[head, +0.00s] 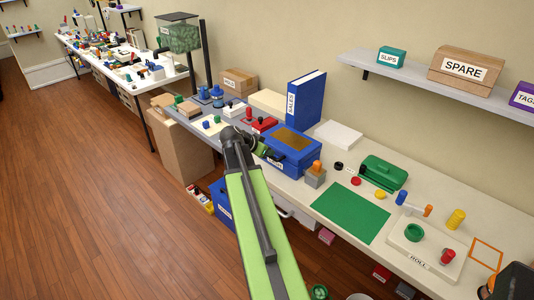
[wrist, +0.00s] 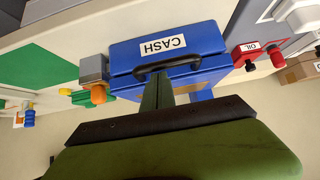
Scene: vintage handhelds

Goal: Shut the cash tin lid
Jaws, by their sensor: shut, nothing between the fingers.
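The cash tin (head: 293,163) is a blue box with a brown panel on top, standing on the white bench. In the wrist view the tin (wrist: 205,60) appears upside down, with its CASH label and dark handle towards me. Its lid (head: 289,138) looks flat and level on the body, and I see no clear gap along the seam. My gripper (head: 275,156) is shut and empty at the tin's front left. In the wrist view the gripper's fingers (wrist: 158,95) overlap the handle; I cannot tell whether they touch it. They hide part of the lid.
A blue SALES binder (head: 305,101) stands behind the tin. A grey block with an orange knob (head: 315,175) is close on its right, and a red OIL box (head: 264,125) on its left. A green mat (head: 350,213) lies farther right. A shelf (head: 420,77) hangs above.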

